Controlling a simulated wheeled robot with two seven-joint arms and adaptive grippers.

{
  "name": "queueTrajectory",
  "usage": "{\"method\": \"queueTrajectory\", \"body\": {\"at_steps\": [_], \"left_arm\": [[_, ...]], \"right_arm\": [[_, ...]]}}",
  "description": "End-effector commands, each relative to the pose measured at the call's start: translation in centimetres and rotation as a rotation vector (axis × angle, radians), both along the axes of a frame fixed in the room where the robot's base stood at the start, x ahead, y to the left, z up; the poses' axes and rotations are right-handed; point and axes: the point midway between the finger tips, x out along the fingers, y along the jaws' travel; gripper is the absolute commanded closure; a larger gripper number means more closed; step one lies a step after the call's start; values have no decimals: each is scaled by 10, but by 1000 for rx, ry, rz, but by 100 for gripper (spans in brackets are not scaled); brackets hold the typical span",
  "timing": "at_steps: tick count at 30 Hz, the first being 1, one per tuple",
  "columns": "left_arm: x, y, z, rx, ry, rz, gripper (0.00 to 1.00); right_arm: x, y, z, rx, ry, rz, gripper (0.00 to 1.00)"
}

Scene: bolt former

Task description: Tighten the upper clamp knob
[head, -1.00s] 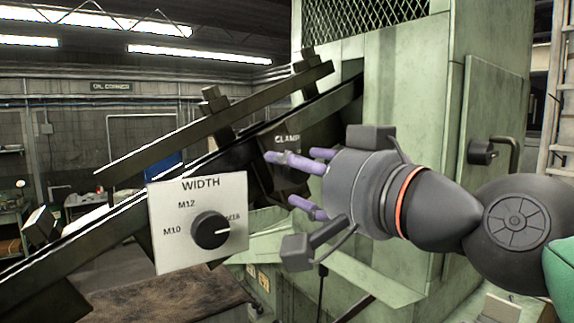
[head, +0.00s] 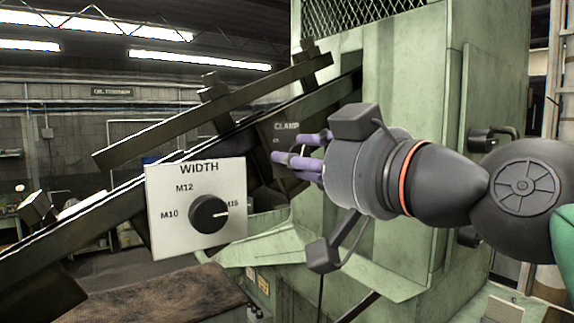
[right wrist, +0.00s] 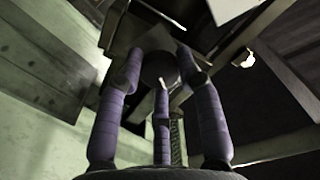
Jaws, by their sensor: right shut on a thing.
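The clamp panel (head: 286,127), a dark plate with a "CLAMP" label, sits on the sloped rail in the head view. My right gripper (head: 288,160) is in front of it, its purple fingers drawn together. In the right wrist view my right gripper (right wrist: 160,85) has its fingers around a dark round clamp knob (right wrist: 159,66) with a pale pointer mark. In the head view the fingers mostly hide this knob, and its setting cannot be read. My left gripper is not in view.
A white "WIDTH" plate (head: 196,172) with a black dial (head: 209,214) pointing toward M16 stands left of my right gripper. The sloped dark rail (head: 110,200) crosses the left side. The green machine housing (head: 400,75) rises behind my right arm.

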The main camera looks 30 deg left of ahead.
Motion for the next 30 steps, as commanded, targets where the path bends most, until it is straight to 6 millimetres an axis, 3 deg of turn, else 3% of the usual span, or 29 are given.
{"method": "queueTrajectory", "body": {"at_steps": [5,15,24,25,27,30], "left_arm": [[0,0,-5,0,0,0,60],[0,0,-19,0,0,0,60],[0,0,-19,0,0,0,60],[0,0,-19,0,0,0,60],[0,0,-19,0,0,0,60],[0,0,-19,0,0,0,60]], "right_arm": [[0,1,-2,-36,-82,0,100],[1,1,-2,-176,-419,-1,100],[1,1,-1,-192,-453,0,100],[0,1,-1,-192,-453,0,55],[0,1,-1,-192,-452,0,36],[0,1,-1,-191,-453,0,33]]}}
